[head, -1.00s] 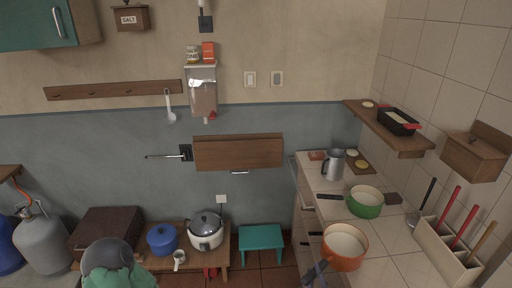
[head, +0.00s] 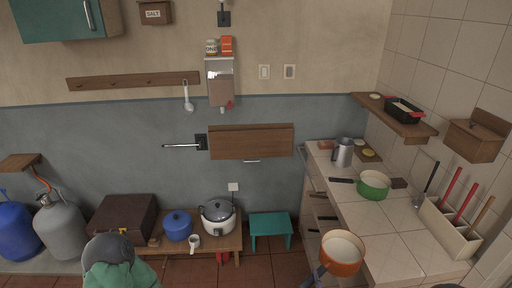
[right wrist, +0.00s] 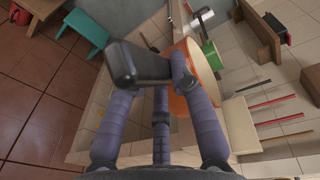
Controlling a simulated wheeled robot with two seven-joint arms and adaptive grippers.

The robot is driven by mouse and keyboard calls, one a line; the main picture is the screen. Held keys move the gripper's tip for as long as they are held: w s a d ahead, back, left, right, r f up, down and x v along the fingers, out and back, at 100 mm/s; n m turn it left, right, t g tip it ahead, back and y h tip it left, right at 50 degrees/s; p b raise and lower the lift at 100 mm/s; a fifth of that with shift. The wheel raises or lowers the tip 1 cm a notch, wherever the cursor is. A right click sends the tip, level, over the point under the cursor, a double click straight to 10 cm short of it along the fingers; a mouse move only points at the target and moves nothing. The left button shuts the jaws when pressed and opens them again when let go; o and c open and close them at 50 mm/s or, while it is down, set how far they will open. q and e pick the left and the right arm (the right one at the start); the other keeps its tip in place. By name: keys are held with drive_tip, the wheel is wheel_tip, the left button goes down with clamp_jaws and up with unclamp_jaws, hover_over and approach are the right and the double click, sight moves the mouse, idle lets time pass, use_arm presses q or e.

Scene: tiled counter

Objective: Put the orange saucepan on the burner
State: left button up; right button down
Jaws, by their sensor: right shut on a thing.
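The orange saucepan (head: 342,262) with a pale inside is upright at the left edge of the counter in the head view; whether it touches the counter is unclear. My right gripper (head: 317,274) is shut on its dark handle. In the right wrist view, the fingers (right wrist: 150,75) close around the black handle, with the orange saucepan (right wrist: 203,65) just beyond. I cannot make out a burner for certain; a dark rounded edge (head: 447,286) shows at the bottom of the head view. My left gripper is not in view.
A green saucepan (head: 374,190) and a metal jug (head: 343,153) stand farther back on the tiled counter (head: 390,225). A utensil box (head: 448,228) with upright handles stands on the right. Counter tiles between the green saucepan and the front are bare.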

drive_tip(key=f, duration=0.1)
drive_tip(key=s+f, duration=0.1)
drive_tip(key=f, duration=0.2)
drive_tip(key=shift+s+f, duration=0.15)
drive_tip(key=shift+s, duration=0.1)
